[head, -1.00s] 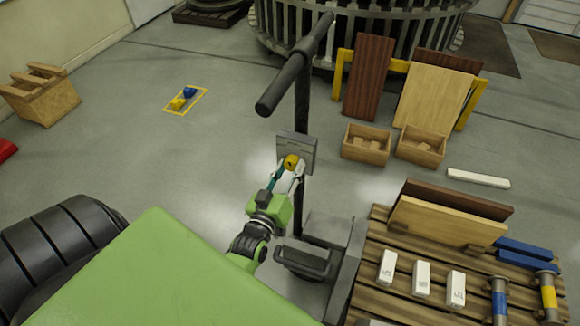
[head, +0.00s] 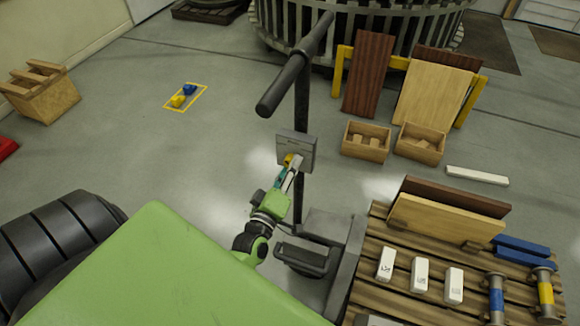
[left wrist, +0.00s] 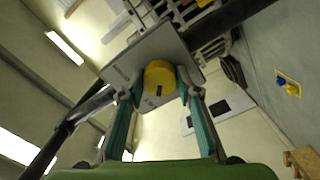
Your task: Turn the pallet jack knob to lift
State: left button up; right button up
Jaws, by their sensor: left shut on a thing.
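The pallet jack has a dark upright column (head: 300,100) with a black handle bar (head: 290,78) on top. A grey control plate (head: 305,150) is fixed to the column, and it also shows in the left wrist view (left wrist: 143,50). The yellow round knob (head: 290,159) sits on the plate. In the left wrist view the knob (left wrist: 160,77) has a dark slot mark. My left gripper (head: 292,164) is at the plate, shut on the knob, with a finger (left wrist: 190,88) at its side. In the head view it hides part of the knob. My right gripper is not in view.
A wooden pallet (head: 390,283) at the right bears boards, white blocks and spools. Two wooden boxes (head: 366,142) and boards leaning on a yellow rack (head: 340,72) stand behind. Open floor (head: 130,150) lies at the left, with a yellow-outlined floor patch (head: 185,97).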

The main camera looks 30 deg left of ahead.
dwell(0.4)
pick_arm(q)
jog(key=o, duration=1.1)
jog(key=v, duration=1.2)
